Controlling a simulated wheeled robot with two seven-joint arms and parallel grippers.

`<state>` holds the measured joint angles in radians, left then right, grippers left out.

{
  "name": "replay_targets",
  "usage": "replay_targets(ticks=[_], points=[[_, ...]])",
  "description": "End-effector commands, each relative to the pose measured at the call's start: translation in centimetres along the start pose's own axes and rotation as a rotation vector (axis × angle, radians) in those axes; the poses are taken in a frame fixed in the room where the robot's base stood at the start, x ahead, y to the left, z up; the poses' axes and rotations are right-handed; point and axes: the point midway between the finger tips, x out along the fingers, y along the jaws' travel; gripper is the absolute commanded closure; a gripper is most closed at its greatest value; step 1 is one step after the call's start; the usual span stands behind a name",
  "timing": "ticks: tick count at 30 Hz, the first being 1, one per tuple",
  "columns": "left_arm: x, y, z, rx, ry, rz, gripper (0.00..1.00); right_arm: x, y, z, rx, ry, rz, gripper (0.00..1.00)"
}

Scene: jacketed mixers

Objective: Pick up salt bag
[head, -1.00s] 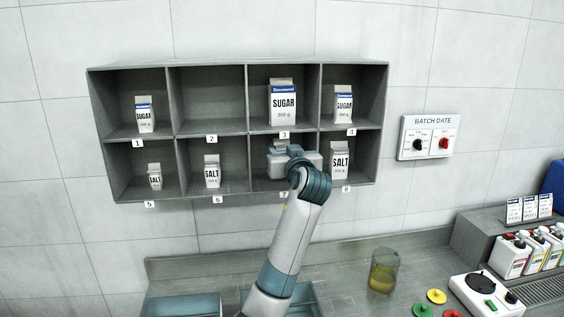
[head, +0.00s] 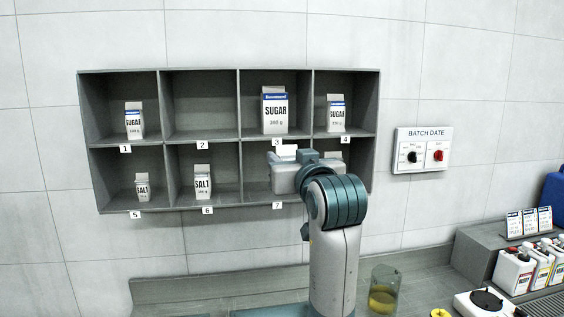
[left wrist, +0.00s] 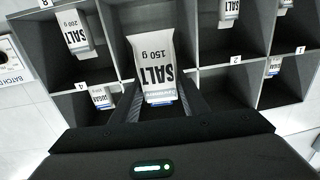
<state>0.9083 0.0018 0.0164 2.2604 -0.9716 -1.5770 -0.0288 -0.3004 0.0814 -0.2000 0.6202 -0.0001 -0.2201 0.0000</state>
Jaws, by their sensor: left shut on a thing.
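A white salt bag marked 150 g (left wrist: 155,68) stands between the fingers of my left gripper (left wrist: 158,84) in the left wrist view, which looks at the shelf upside down. The gripper is shut on the bag. In the head view, my left gripper (head: 287,176) is in front of compartment 7. Only a white top part of the held bag (head: 286,152) shows above it; the gripper body hides the rest.
The grey shelf (head: 203,141) holds other salt bags (head: 202,182) in the lower row and sugar bags (head: 275,112) in the upper row. Compartment 2 is empty. A beaker with yellow liquid (head: 383,297) stands on the counter below.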

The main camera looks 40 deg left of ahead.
Motion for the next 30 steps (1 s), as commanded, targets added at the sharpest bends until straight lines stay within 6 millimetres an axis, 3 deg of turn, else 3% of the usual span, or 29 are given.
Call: replay_targets(ticks=[3,9,30], points=[[-1.7,-0.1,0.0,-0.003,0.003,0.001,0.85,0.7,0.0,0.0,0.000,0.001,0.000,0.69],[-3.0,-0.3,0.0,0.000,0.001,0.000,0.85,0.9,0.0,-0.8,0.000,0.021,0.000,0.69],[-3.2,-0.3,-0.1,0.000,0.001,-0.001,0.85,0.8,-0.5,-1.1,0.000,0.024,-0.005,0.69]])
